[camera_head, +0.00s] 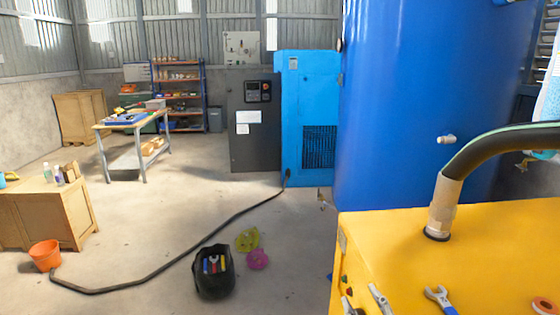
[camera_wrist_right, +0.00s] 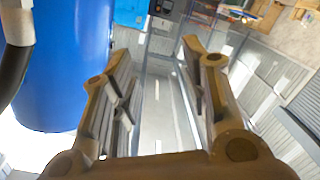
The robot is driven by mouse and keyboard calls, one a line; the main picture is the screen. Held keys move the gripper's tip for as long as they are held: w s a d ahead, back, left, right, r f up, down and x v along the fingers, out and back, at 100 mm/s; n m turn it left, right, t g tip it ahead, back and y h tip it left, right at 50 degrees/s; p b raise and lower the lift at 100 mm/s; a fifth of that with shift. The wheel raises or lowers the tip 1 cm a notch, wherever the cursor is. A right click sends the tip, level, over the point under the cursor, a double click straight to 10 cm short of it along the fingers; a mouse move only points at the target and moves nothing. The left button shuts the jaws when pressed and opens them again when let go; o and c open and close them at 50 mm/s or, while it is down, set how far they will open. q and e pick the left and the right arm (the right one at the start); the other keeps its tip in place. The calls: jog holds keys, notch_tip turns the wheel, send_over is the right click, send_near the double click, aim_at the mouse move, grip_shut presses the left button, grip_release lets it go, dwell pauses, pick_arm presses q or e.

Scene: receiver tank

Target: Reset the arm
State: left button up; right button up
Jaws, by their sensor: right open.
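My right arm (camera_head: 548,100) shows at the far right edge of the head view, beside the blue tank and above the yellow machine. It is partly cut off by the frame and partly hidden by the thick black hose. My right gripper (camera_wrist_right: 157,55) fills the lower part of the right wrist view. Its two brown fingers stand wide apart with nothing between them, so it is open and empty. My left gripper is in neither view.
The blue tank (camera_head: 420,100) stands behind the yellow machine (camera_head: 400,235). A black tool bag (camera_head: 213,275) and an orange bucket (camera_head: 45,255) stand on the floor.

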jog(key=s+d+f+m+g+h, duration=0.1)
jog(key=s+d+f+m+g, duration=0.1)
jog(key=s+f+g, duration=0.3)
jog(key=s+d+f+m+g+h, duration=0.15)
jog(key=s+f, duration=0.25)
jog(key=f, duration=0.4)
jog(key=s+f+m+g, duration=0.1)
jog(key=s+f+g, duration=0.3)
jog(key=s, duration=0.5)
jog(key=s+f+g, duration=0.3)
jog(key=s+f, duration=0.2)
jog(key=s, duration=0.3)
notch_tip(320, 180, down, 27)
jog(key=s+g, duration=0.1)
jog(key=g, duration=0.1)
jog(key=s+d+f, duration=0.3)
jog(key=s+f, duration=1.2)
jog(key=s, duration=0.2)
jog(key=shift+d+f+g+y+b, duration=0.15)
jog(key=shift+f+g+y+b, duration=0.2)
jog(key=shift+f, duration=0.05)
